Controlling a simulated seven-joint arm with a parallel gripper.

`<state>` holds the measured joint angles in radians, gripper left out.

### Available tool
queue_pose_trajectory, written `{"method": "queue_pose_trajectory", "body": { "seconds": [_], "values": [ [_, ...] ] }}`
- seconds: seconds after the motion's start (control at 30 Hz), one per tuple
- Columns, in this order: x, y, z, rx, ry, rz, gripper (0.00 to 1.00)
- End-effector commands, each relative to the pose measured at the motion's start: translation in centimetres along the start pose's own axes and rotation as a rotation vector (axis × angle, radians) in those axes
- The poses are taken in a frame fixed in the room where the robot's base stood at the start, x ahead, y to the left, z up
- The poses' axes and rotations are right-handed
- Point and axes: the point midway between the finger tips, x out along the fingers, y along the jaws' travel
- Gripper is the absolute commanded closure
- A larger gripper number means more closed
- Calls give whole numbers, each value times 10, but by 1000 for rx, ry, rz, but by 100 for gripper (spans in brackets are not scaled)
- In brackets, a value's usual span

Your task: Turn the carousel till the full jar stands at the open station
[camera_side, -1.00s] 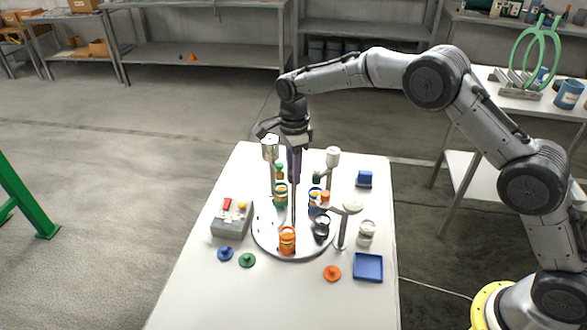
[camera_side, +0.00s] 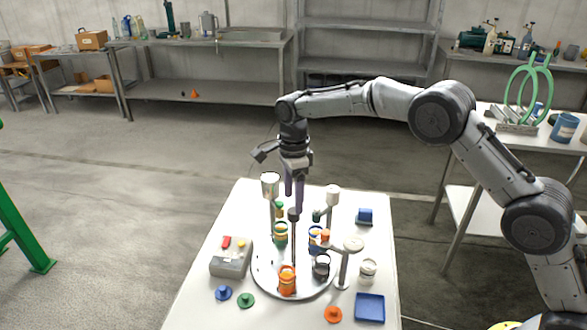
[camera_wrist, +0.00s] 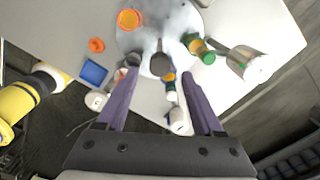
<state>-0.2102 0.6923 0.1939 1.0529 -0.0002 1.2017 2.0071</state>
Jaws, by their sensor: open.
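The carousel (camera_side: 262,277) is a round grey plate on the white table, with a dark central post (camera_side: 294,232). An orange jar (camera_side: 287,281) stands at its front, a dark jar (camera_side: 321,266) at front right, a green-and-yellow jar (camera_side: 280,233) at back left, and a blue-and-orange jar (camera_side: 315,240) at back right, partly hidden. Which station is open is not clear. My gripper (camera_side: 294,200) points down above the post, its purple fingers open and empty. In the wrist view the dark knob (camera_wrist: 160,65) lies between the fingertips, and the orange jar (camera_wrist: 129,19) is beyond.
Pale-headed posts (camera_side: 270,186) (camera_side: 332,194) (camera_side: 353,243) stand close around the carousel. A grey box with red and yellow buttons (camera_side: 231,262) is at left. A blue tray (camera_side: 369,308), a pale jar (camera_side: 368,271) and coloured lids (camera_side: 246,300) lie around.

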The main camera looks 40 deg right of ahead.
Motion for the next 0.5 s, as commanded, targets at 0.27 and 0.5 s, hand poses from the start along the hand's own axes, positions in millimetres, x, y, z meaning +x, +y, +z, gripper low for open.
{"method": "queue_pose_trajectory", "body": {
  "seconds": [0.27, 0.5],
  "values": [
    [-62, -1, 0, 0, -2, -5, 31],
    [-92, 0, 0, 0, 0, -1, 31]
  ]
}}
